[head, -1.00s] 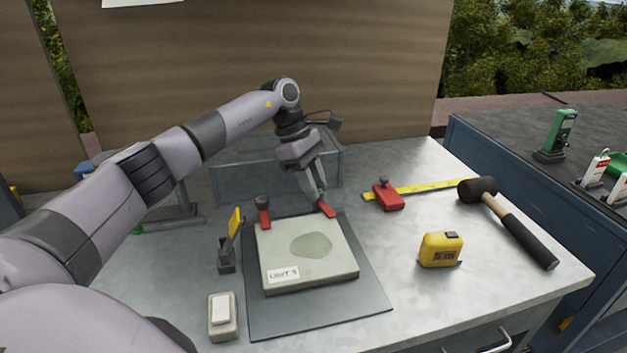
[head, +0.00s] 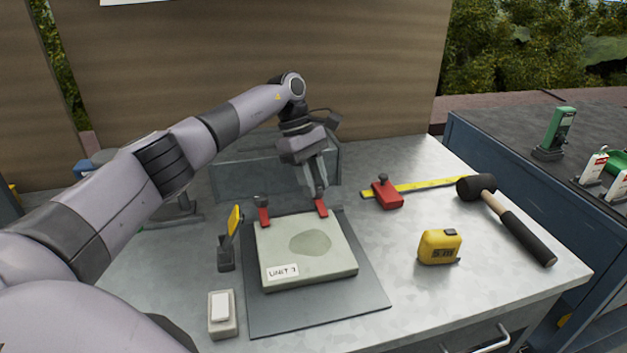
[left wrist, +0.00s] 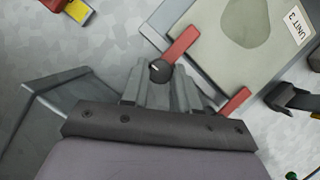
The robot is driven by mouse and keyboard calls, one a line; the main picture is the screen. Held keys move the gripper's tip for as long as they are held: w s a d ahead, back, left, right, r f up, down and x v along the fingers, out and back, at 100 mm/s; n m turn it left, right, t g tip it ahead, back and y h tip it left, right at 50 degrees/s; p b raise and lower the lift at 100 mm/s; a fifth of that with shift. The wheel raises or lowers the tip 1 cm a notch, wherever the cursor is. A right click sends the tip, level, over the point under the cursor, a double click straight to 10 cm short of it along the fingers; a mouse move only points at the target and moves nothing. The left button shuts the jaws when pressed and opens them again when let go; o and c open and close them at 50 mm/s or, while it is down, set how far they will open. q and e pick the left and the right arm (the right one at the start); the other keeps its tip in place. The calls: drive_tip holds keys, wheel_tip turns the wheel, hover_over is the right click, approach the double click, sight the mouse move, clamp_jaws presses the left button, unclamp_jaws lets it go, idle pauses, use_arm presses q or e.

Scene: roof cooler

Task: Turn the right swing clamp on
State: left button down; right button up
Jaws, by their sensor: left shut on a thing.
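The right swing clamp has a red arm (head: 321,208) reaching from its knob toward the front, with its tip at the back right edge of the pale slab marked UNIT 3 (head: 308,250). In the left wrist view the same red arm (left wrist: 182,44) extends from a round black knob (left wrist: 159,71). My left gripper (head: 319,190) points down from behind and is shut on this knob; its fingers (left wrist: 160,86) flank it. The left swing clamp (head: 264,215) stands at the slab's back left, its arm also pointing forward. My right gripper is not in view.
The slab lies on a dark plate (head: 320,318). A grey bin (head: 232,182) stands behind. A yellow-handled toggle (head: 234,222) and a switch box (head: 222,312) are at left.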

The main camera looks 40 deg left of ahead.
use_arm(q)
drive_tip(key=c, duration=0.8)
unclamp_jaws()
drive_tip(key=shift+c, duration=0.2)
drive_tip(key=shift+r, duration=0.1)
drive_tip(key=v, duration=0.7)
